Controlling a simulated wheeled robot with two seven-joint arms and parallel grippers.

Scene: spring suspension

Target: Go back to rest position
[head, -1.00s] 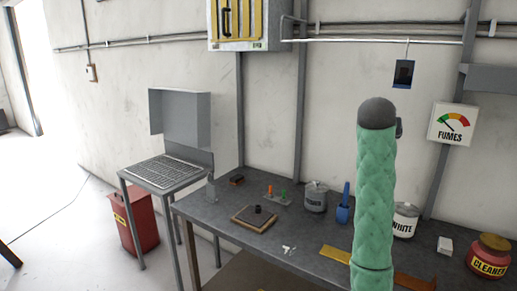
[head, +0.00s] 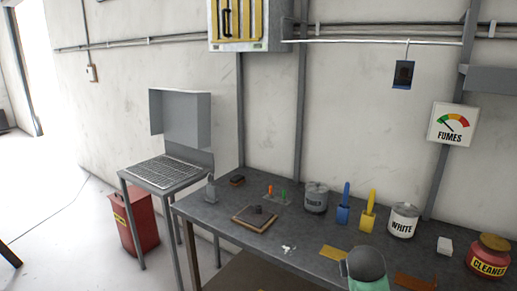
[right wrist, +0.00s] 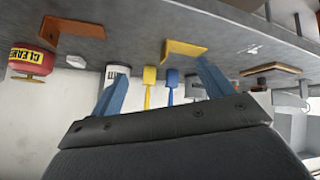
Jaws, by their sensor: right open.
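My right gripper (right wrist: 162,72) shows only in the right wrist view. Its two blue fingers stand wide apart with nothing between them. In that view the bench appears upside down, with its items beyond the fingers; I see no contact. In the head view only the green-sleeved arm (head: 368,284), with its grey rounded end, shows at the bottom edge, right of the middle. My left gripper is not in view.
The grey workbench (head: 225,211) holds a blue brush (head: 343,215), yellow brush (head: 368,220), white can (head: 403,222), grey can (head: 316,200), red cleaner jar (head: 488,258), yellow bracket (head: 333,253) and wooden board (head: 243,220). A red bin (head: 143,225) stands left.

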